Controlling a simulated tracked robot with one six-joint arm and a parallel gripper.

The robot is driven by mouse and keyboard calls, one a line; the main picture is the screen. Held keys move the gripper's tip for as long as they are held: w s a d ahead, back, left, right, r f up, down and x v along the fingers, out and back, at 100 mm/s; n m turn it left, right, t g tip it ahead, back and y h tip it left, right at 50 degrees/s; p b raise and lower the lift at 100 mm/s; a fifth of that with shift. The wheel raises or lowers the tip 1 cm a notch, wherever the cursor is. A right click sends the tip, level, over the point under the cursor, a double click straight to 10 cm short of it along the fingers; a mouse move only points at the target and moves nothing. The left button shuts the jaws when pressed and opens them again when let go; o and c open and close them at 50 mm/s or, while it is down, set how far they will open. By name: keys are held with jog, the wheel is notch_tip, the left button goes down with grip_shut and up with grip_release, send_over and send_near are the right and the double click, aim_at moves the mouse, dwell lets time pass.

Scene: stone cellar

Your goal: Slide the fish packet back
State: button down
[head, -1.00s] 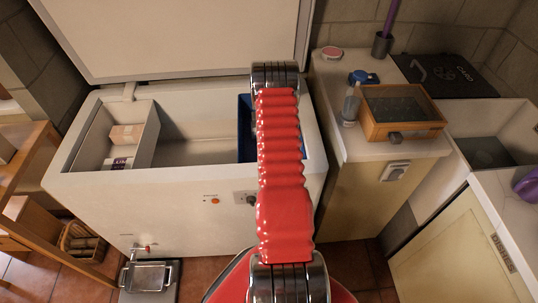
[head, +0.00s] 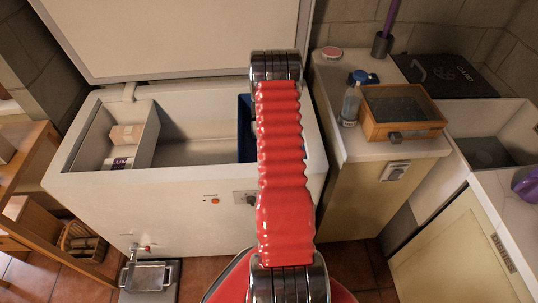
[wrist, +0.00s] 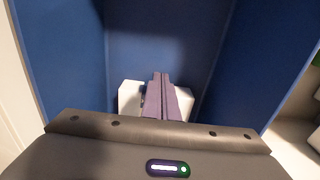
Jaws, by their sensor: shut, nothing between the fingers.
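In the wrist view, a white packet (wrist: 130,97) lies at the bottom of a blue bin (wrist: 150,52). No print that names it shows, so I cannot tell for sure that it is the fish packet. My gripper (wrist: 160,78) is shut and empty, its purple fingers together inside the bin. The fingers reach over the middle of the packet and hide that part; I cannot tell whether they touch it. In the head view, the bin (head: 245,128) stands at the right end of the open chest freezer (head: 200,190). My red arm hides my gripper and the packet there.
A pale basket (head: 145,118) at the freezer's left end holds a pinkish box and a white packet with a purple label. The raised lid (head: 180,35) stands behind. A counter with a bottle (head: 351,104) and a wooden case (head: 402,130) stands right.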

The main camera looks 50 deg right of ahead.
notch_tip(320, 180, up, 11)
dwell(1.3)
jog(key=shift+f, duration=0.15)
dwell(0.3)
jog(key=s+a+f, duration=0.2)
jog(key=s+a, duration=0.1)
jog(key=a, duration=0.1)
jog(key=s+a+r+n, duration=0.1)
jog(key=a+r+n, duration=0.1)
jog(key=a+r, duration=0.85)
jog(key=s+a+r+n, duration=0.1)
jog(key=a+r, duration=0.6)
jog(key=a, duration=0.7)
jog(key=s+a+r+n+t, duration=0.2)
jog(key=s+a+r, duration=0.1)
jog(key=a, duration=0.5)
jog(key=s+a+r+n+t, duration=0.1)
jog(key=s+a+r, duration=0.3)
jog(key=a, duration=0.4)
jog(key=s+a+r+n+t, duration=0.2)
jog(key=s+a+r+n, duration=0.1)
jog(key=a+r, duration=0.3)
jog(key=shift+s+a+n+t, duration=0.35)
jog(key=shift+s+a, duration=0.35)
jog(key=shift+a, duration=0.35)
